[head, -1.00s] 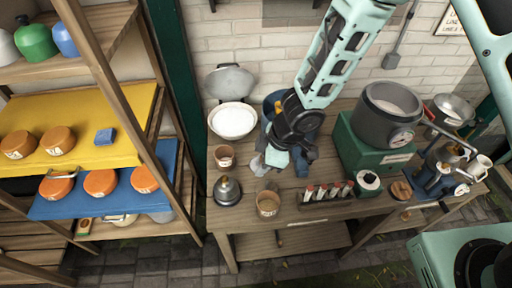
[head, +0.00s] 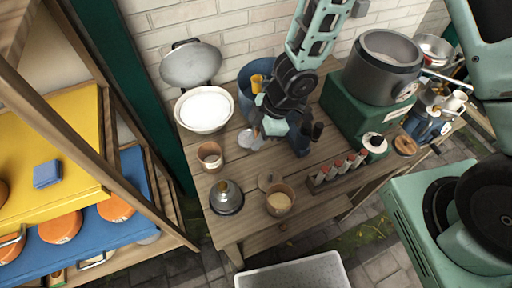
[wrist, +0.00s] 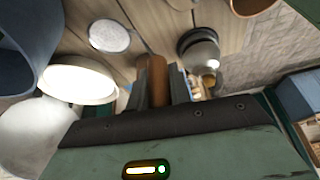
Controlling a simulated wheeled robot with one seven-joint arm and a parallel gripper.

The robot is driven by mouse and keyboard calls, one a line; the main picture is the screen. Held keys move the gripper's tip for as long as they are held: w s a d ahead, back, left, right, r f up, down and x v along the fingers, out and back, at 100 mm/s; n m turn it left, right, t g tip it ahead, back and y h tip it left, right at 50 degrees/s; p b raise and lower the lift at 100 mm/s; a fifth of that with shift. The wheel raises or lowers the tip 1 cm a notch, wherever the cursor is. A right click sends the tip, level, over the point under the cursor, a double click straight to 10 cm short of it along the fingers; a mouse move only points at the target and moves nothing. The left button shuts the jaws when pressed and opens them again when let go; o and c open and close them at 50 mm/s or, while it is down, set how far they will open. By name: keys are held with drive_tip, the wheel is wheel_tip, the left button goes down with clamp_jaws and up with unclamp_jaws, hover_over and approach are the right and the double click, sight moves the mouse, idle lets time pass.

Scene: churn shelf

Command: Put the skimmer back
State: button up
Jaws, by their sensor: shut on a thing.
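My gripper (head: 268,127) is over the left part of the wooden bench (head: 235,168), shut on the skimmer's brown handle (wrist: 157,80) in the wrist view. The skimmer's pale round head (head: 250,138) sticks out to the left of the gripper in the head view, beside the white bowl (head: 204,110). In the wrist view the head (wrist: 108,36) shows as a speckled disc on a thin rod. I cannot tell how high it is above the bench. A blue bucket (head: 245,98) with a yellow thing inside stands behind the gripper, partly hidden by my arm.
A brown cup (head: 210,156), a grey domed object (head: 226,196) and a tan pot (head: 280,199) stand along the bench front. A rack of red-topped tubes (head: 338,170) and a green machine with a grey drum (head: 383,68) are right. Shelves (head: 75,130) stand left.

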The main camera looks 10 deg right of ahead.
drive_tip(key=shift+f+b, duration=0.45)
drive_tip(key=shift+f, duration=1.5)
drive_tip(key=shift+f, duration=0.15)
drive_tip(key=o, duration=0.8)
drive_tip(key=shift+o, duration=0.2)
